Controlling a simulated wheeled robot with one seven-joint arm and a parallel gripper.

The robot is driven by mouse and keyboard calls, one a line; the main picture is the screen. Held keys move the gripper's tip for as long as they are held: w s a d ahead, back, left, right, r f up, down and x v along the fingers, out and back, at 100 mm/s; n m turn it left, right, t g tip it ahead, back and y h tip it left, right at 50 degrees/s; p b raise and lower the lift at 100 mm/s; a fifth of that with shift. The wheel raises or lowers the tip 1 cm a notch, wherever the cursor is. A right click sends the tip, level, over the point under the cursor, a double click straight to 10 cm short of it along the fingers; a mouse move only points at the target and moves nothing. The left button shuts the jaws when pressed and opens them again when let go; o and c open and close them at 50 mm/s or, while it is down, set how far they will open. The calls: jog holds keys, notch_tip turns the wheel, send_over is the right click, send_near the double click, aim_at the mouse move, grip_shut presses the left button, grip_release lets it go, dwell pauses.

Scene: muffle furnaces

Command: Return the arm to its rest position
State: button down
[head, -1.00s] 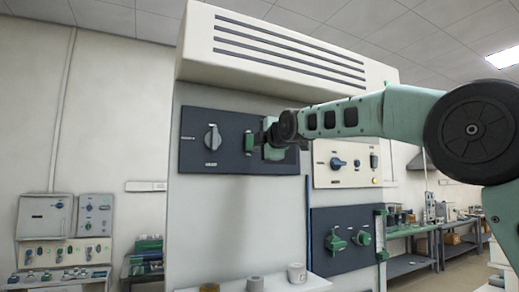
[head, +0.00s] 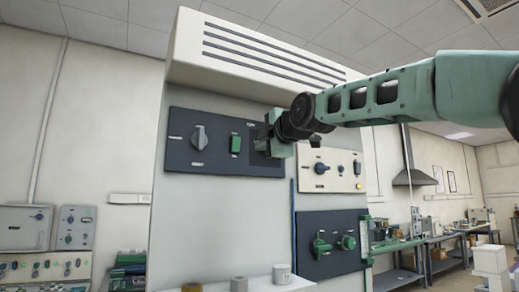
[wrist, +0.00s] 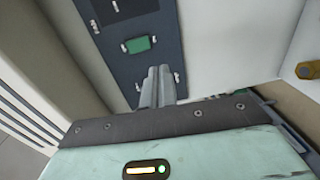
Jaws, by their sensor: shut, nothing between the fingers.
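My arm reaches in from the right in the head view, with my gripper (head: 262,141) in front of the right part of the upper dark panel (head: 183,155). In the wrist view my gripper (wrist: 160,72) shows as two grey fingers closed together with nothing between them. The dark panel (wrist: 150,22) lies beyond them, with a green rectangular switch (wrist: 139,44) ahead of the fingertips. The same green switch (head: 235,144) shows in the head view, left of my gripper and apart from it. A grey rotary knob (head: 199,138) is further left.
A vented hood (head: 270,62) juts out above. Benches (head: 440,250) stand at the far right.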

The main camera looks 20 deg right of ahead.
dwell(0.4)
jog(key=s+a+f+m+g, duration=0.25)
jog(key=s+a+f, duration=0.2)
jog(key=f, duration=0.55)
jog(key=s+a+f+m+g+y, duration=0.15)
jog(key=s+a+f+g, duration=0.3)
jog(key=f, duration=0.65)
jog(key=s+a+f+m+g+h, duration=0.15)
jog(key=s+a+f, duration=0.3)
jog(key=f, duration=0.55)
jog(key=s+d+f+m+g+h, duration=0.1)
jog(key=s+d+f+m+g, duration=0.2)
jog(key=s+f, duration=0.7)
jog(key=s+d+f+m+g+h, duration=0.1)
jog(key=s+d+f+m+g, duration=0.2)
jog(key=s+f, duration=0.8)
jog(key=s+m+g, duration=0.1)
jog(key=s+g, duration=0.1)
jog(key=s, duration=0.4)
jog(key=shift+h, duration=0.3)
